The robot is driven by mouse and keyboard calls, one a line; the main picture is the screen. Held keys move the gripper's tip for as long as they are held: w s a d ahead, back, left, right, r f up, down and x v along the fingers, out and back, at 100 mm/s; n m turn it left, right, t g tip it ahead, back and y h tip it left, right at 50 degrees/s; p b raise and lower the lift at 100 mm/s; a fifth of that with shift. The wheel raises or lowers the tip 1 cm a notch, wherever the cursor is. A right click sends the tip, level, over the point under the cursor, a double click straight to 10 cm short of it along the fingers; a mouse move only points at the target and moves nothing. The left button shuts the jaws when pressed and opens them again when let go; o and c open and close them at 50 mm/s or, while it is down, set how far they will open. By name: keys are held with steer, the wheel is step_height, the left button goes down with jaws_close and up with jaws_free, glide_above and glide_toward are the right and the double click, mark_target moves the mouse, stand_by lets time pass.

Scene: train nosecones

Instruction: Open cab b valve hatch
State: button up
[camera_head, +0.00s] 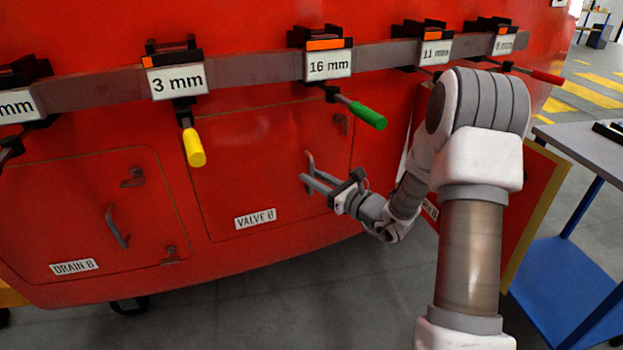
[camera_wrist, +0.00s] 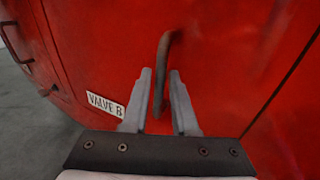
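The valve B hatch (camera_head: 250,160) is a red panel in the red nosecone and looks shut, flush with the body. Its label "VALVE B" (camera_head: 255,219) is at the lower part; the label also shows in the wrist view (camera_wrist: 105,104). The hatch handle (camera_head: 310,161) is a thin grey bar near the hatch's right side. My gripper (camera_head: 304,183) is at the handle. In the wrist view my gripper (camera_wrist: 160,75) is open, with the handle (camera_wrist: 161,72) between its two fingers and a visible gap on each side.
The drain B hatch (camera_head: 65,215) lies to the left. Above hangs a rail (camera_head: 260,69) with labelled tools, including a yellow-handled (camera_head: 193,147) and a green-handled one (camera_head: 368,115). A red panel with a yellow edge (camera_head: 525,190) stands out at right, beside a table (camera_head: 585,150).

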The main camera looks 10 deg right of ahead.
steer(key=shift+w+a, duration=0.25)
steer(key=shift+w, duration=0.1)
steer(key=shift+c, duration=0.4)
jaws_close()
stand_by(0.9)
